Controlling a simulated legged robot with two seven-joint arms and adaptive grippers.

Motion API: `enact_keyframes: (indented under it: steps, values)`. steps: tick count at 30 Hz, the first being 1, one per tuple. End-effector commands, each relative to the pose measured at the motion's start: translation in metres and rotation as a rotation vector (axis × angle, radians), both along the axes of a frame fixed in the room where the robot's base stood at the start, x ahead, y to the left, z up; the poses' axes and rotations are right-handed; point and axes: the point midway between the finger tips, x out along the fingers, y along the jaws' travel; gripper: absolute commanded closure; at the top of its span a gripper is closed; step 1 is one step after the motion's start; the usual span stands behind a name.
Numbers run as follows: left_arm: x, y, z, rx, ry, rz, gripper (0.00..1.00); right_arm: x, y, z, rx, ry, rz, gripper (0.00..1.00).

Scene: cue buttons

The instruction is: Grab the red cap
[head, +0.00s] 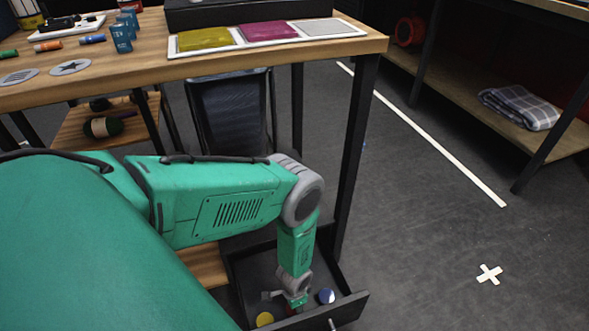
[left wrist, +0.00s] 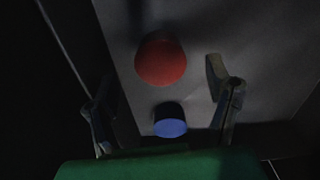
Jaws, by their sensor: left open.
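The red cap (left wrist: 161,60) lies on the grey drawer floor in the left wrist view, ahead of my open fingers. A blue cap (left wrist: 170,120) is just below it in that view, between the fingers. My left gripper (head: 292,303) points down into the open drawer in the head view; its fingers (left wrist: 160,92) are spread and hold nothing. In the head view the gripper mostly hides the red cap. My right gripper is out of view.
The open dark drawer (head: 350,306) has raised walls close around my gripper. The wooden table (head: 140,70) and its black leg (head: 355,150) stand above and behind. A dark chair (head: 230,105) is behind my arm. Grey floor to the right is clear.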

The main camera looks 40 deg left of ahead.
Motion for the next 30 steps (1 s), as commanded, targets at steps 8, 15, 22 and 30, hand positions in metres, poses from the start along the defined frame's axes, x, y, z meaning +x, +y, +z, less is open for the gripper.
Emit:
enact_keyframes:
  steps: [8, 15, 22, 30]
  values:
    - [-0.001, 0.0, -0.04, -0.002, 0.001, 0.002, 0.28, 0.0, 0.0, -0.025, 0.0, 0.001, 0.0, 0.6]
    - [0.0, 0.0, -0.039, -0.002, 0.001, 0.001, 0.28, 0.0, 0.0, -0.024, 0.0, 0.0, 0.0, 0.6]
    - [0.0, 0.0, -0.039, -0.002, 0.001, 0.001, 0.73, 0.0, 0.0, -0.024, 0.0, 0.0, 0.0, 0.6]
    - [0.0, 0.0, -0.037, -0.002, 0.001, 0.001, 0.73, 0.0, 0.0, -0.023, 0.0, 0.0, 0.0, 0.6]
